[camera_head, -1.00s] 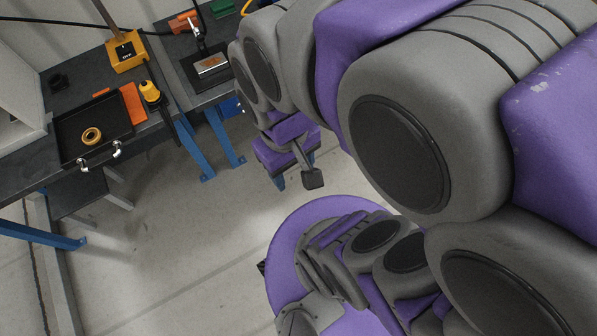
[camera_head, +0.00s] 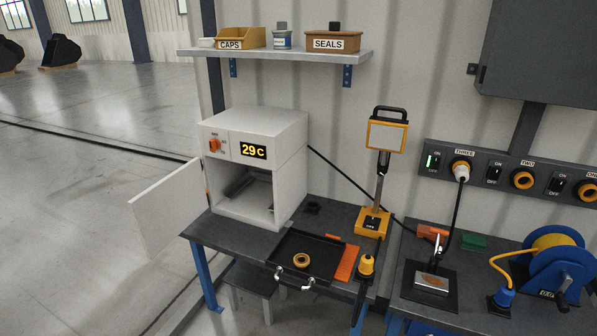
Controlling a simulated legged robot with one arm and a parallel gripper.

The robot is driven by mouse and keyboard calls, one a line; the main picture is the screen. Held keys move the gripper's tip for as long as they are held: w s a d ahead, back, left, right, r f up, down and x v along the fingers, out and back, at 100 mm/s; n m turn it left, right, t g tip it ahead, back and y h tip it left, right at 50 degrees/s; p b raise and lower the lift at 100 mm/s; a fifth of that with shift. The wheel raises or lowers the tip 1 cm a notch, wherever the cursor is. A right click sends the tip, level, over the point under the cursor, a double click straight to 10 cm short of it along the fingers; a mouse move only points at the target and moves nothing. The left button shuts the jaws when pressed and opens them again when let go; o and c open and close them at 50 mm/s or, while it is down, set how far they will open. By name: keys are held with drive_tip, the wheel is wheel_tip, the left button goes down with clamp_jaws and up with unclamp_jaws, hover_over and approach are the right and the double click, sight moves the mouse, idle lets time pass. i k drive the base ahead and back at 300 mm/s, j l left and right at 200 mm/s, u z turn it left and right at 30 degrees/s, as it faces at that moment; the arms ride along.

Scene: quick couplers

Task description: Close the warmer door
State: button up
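The warmer (camera_head: 256,165) is a white box on the left end of the dark workbench. Its display reads 29 C, and an orange knob (camera_head: 214,145) sits left of the display. Its door (camera_head: 168,208) is a white panel, swung wide open to the left, past the bench edge. The chamber is open to view, with a dark rack or plate inside and no clear item on it. My gripper is not in view now.
A black tray (camera_head: 318,250) with a brass ring (camera_head: 302,260) sits right of the warmer. A work lamp (camera_head: 387,135), a yellow connector (camera_head: 366,266) and a blue cable reel (camera_head: 552,270) stand further right. A shelf (camera_head: 280,53) hangs above. The floor at left is clear.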

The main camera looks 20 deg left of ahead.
sight(160, 213)
drive_tip(key=j, duration=0.55)
drive_tip(key=j+u, duration=0.1)
drive_tip(key=j, duration=0.45)
drive_tip(key=i+j, duration=0.1)
drive_tip(key=j, duration=0.45)
drive_tip(key=j+u, duration=0.15)
drive_tip(key=j, duration=0.4)
drive_tip(key=i+j, duration=0.1)
drive_tip(key=j, duration=0.45)
drive_tip(key=i+j+u, duration=0.1)
drive_tip(key=j, duration=0.95)
drive_tip(key=i+j+u, duration=0.1)
drive_tip(key=j, duration=0.45)
drive_tip(key=i, duration=0.05)
